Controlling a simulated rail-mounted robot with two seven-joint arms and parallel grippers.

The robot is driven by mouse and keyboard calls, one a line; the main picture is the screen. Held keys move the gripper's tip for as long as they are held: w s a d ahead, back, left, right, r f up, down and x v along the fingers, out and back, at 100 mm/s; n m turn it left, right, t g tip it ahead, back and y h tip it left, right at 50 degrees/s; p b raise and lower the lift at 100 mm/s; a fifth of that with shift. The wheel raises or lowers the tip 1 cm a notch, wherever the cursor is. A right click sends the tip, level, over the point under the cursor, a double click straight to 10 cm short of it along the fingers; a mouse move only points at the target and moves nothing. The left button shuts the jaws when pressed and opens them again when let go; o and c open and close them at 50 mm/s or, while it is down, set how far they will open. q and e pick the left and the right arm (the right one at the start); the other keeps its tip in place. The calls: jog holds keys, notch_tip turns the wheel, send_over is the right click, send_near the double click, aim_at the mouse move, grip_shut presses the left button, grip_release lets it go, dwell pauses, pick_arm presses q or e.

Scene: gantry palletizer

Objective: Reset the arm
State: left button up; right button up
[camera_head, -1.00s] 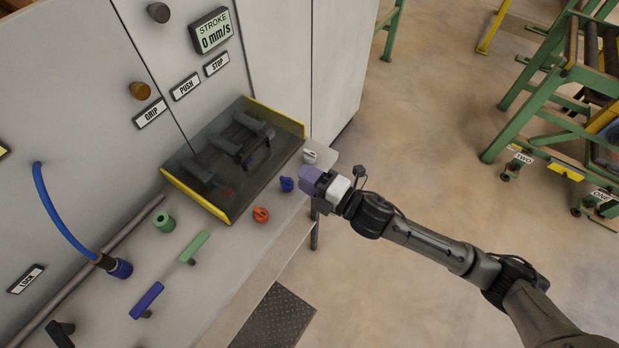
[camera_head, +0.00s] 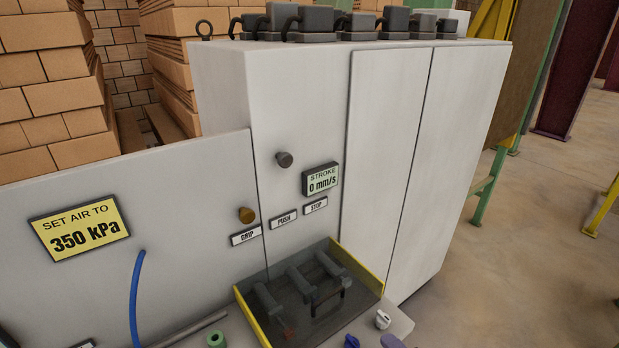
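Neither of my grippers shows clearly in the head view. A small purple piece (camera_head: 392,342) is cut off by the bottom edge, just below the white knob (camera_head: 382,320). It looks like the purple piece at the tip of my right arm in the earlier frame; whether it is part of the gripper or held by it, I cannot tell. The rest of that arm is out of frame, and my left arm does not show.
A blue hose (camera_head: 136,295), a green ring (camera_head: 216,340) and a blue knob (camera_head: 351,342) are low in view. Open floor (camera_head: 540,240) lies right.

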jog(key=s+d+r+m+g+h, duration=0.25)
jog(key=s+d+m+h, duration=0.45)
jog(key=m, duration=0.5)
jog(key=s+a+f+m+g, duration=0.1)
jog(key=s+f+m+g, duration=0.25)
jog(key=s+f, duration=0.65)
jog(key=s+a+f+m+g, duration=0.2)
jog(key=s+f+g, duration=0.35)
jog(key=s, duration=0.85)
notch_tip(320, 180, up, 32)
jog(key=p, duration=3.2)
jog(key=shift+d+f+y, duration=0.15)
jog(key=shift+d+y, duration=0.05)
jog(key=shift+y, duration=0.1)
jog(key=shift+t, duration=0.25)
